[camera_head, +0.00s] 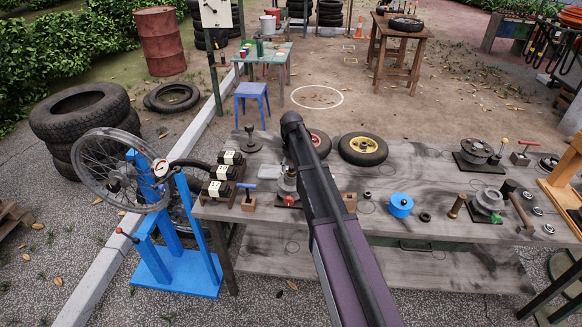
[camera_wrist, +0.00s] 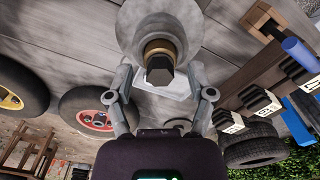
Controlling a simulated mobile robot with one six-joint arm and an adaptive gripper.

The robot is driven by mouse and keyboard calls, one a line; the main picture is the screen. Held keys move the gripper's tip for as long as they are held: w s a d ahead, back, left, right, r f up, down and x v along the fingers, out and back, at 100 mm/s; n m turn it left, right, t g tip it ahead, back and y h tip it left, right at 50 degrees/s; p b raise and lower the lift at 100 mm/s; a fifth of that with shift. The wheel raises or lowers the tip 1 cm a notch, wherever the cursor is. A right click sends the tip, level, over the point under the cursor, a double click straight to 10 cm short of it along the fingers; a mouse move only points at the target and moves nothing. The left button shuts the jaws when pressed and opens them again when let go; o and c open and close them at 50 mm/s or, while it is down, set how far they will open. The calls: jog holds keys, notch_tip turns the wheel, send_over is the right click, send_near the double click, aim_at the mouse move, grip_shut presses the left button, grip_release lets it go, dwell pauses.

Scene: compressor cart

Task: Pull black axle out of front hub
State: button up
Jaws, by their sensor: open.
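In the wrist view, a round grey hub (camera_wrist: 150,22) has a brass-coloured collar (camera_wrist: 158,48) at its centre. The black axle (camera_wrist: 160,71) sticks out through this collar towards the camera. My gripper (camera_wrist: 158,80) is open, with one finger on each side of the axle's end. I see gaps between the fingers and the axle; the depth between them is hard to judge. In the head view, my arm hides the gripper and the axle. A grey hub-like part (camera_head: 287,181) shows partly beside the arm on the workbench (camera_head: 340,240).
A red-rimmed wheel (camera_head: 319,143) and a yellow-rimmed wheel (camera_head: 362,149) lie near the arm. Black blocks with white labels (camera_head: 222,172) and a blue-handled tool (camera_head: 247,192) are to the left. A blue cylinder (camera_head: 400,205) and other hubs (camera_head: 488,202) stand to the right.

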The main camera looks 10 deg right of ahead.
jog(key=shift+c, duration=0.2)
grip_shut()
dwell(0.4)
jog(key=shift+r, duration=0.15)
jog(key=shift+r+p, duration=0.35)
jog(key=shift+p, duration=0.25)
jog(key=shift+r+p, duration=0.7)
notch_tip(320, 180, up, 11)
jog(key=p, duration=1.1)
dwell(1.9)
jog(key=shift+r, duration=0.25)
dwell(0.3)
